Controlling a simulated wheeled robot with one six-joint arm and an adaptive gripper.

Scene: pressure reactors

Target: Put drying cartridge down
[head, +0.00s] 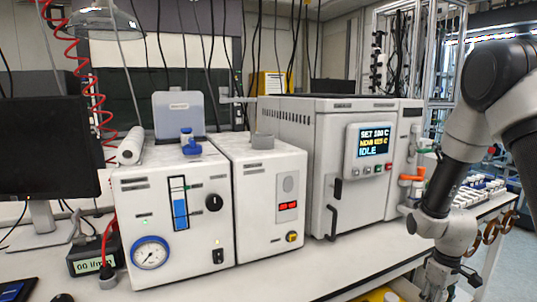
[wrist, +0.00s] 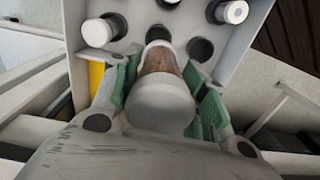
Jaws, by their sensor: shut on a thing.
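My gripper (wrist: 155,92) has its green-padded fingers closed on the drying cartridge (wrist: 160,103), which has a wide white end cap and a brownish, see-through body. The cartridge's far end points at a dark round hole (wrist: 158,33) in a white rack (wrist: 185,22). I cannot tell whether that end is in the hole or just over it. In the head view, my gripper (head: 447,282) is low at the right, beside the bench's front edge, and partly cut off by the frame. The cartridge cannot be made out there.
The rack has other dark holes, one empty-looking (wrist: 200,50), and white-ended cylinders at left (wrist: 98,32) and right (wrist: 235,12). On the bench (head: 285,275) stand a gauge unit (head: 130,230), a second unit (head: 262,225) and a reactor (head: 330,130) with a display. The bench front is mostly clear.

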